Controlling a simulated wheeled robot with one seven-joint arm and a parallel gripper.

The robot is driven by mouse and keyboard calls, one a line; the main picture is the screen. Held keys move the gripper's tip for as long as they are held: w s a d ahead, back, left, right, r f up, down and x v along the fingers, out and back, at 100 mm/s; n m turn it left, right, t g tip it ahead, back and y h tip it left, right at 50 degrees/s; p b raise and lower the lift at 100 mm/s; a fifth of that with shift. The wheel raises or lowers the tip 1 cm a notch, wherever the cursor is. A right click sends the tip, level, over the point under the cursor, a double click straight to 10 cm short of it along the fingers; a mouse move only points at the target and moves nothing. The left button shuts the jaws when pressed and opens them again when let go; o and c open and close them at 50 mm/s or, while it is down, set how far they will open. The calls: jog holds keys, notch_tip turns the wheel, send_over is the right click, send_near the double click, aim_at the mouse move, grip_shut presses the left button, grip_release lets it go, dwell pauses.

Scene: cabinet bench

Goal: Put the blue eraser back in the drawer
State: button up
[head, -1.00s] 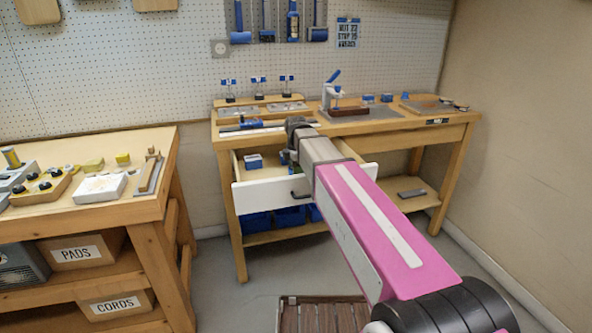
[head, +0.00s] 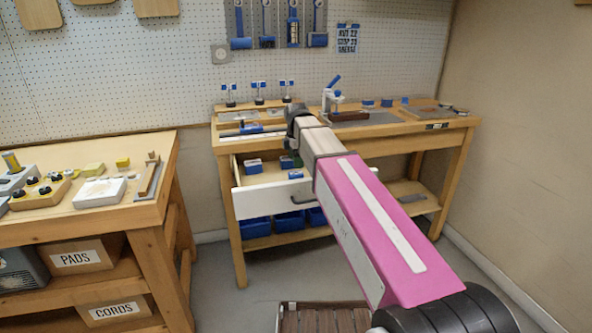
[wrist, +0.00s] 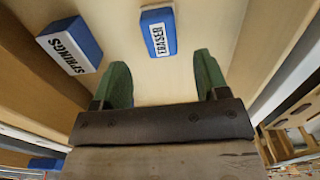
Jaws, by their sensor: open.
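The blue eraser (wrist: 158,33), with a white "ERASER" label, lies in the open drawer, just beyond my fingertips in the wrist view. In the head view it shows as a small blue block (head: 295,174) near the drawer's front. My gripper (wrist: 162,76) has its green fingers spread, with nothing between them. In the head view the gripper (head: 290,160) is over the drawer, partly hidden by my arm. The drawer (head: 262,200) stands pulled out, its white front facing me. My arm covers its right part.
The bench top (head: 375,130) above holds a clamp-like tool (head: 330,98) and small fixtures. Blue bins (head: 257,228) stand on the shelf below. A second bench (head: 110,212) stands at left.

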aim_at(296, 173)
notch_tip(296, 173, up, 6)
jog(key=shift+f, duration=0.2)
dwell(1.3)
